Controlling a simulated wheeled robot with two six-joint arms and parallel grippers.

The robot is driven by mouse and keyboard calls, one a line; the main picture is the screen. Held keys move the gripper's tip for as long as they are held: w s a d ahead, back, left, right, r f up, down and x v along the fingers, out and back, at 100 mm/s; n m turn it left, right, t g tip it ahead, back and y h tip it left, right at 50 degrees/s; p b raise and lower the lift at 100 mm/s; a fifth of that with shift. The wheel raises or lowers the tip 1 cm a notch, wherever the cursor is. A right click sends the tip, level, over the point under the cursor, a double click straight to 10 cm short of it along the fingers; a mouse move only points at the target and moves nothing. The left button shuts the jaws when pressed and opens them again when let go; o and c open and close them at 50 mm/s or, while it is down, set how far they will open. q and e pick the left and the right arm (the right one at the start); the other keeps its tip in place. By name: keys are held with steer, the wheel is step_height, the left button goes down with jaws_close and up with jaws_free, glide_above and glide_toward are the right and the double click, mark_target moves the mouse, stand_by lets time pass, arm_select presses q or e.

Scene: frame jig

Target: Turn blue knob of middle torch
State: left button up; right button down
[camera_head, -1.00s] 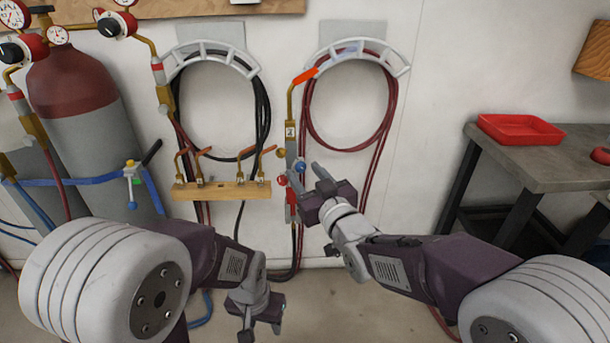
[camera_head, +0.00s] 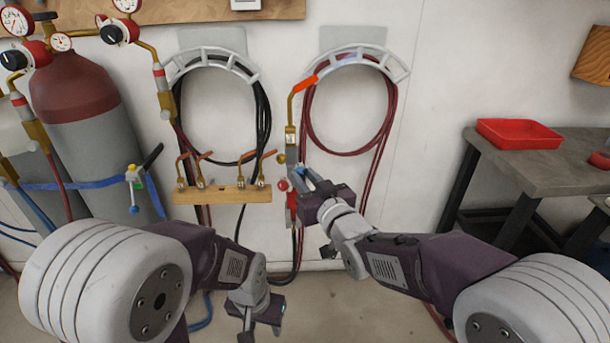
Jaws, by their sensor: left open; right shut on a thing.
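The torch (camera_head: 290,138) hangs upright on the wall, with a brass tube and an orange tip (camera_head: 304,83). Its blue knob (camera_head: 301,168) shows partly between the fingers of my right gripper (camera_head: 305,178), which is shut on it; the fingers hide most of the knob. A red knob (camera_head: 283,185) sits lower on the torch's left side, clear of the fingers. My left gripper (camera_head: 261,332) is open and empty, low over the floor near the bottom of the view.
A wooden rack (camera_head: 222,195) with several small brass tips is left of the torch. Black hoses (camera_head: 264,115) and dark red hoses (camera_head: 390,115) hang from wall hooks. Gas cylinders (camera_head: 85,130) stand at left. A table (camera_head: 550,170) with a red tray (camera_head: 519,132) stands at right.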

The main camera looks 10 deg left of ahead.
steer(key=m+g+p, duration=0.1)
steer(key=m+p, duration=0.2)
steer(key=p, duration=0.3)
steer(key=r+m+g+p, duration=0.1)
steer(key=m+g+p, duration=0.1)
steer(key=p, duration=0.4)
steer(key=shift+w+d+r+m, duration=0.1)
steer(key=shift+m, duration=0.4)
steer(key=shift+f+m+g+p, duration=0.3)
steer(key=shift+m+p, duration=0.1)
steer(key=shift+p, duration=0.55)
steer(key=c, duration=1.2)
jaws_free()
steer(key=p+v, duration=0.1)
steer(key=v, duration=0.8)
steer(key=shift+r, duration=0.1)
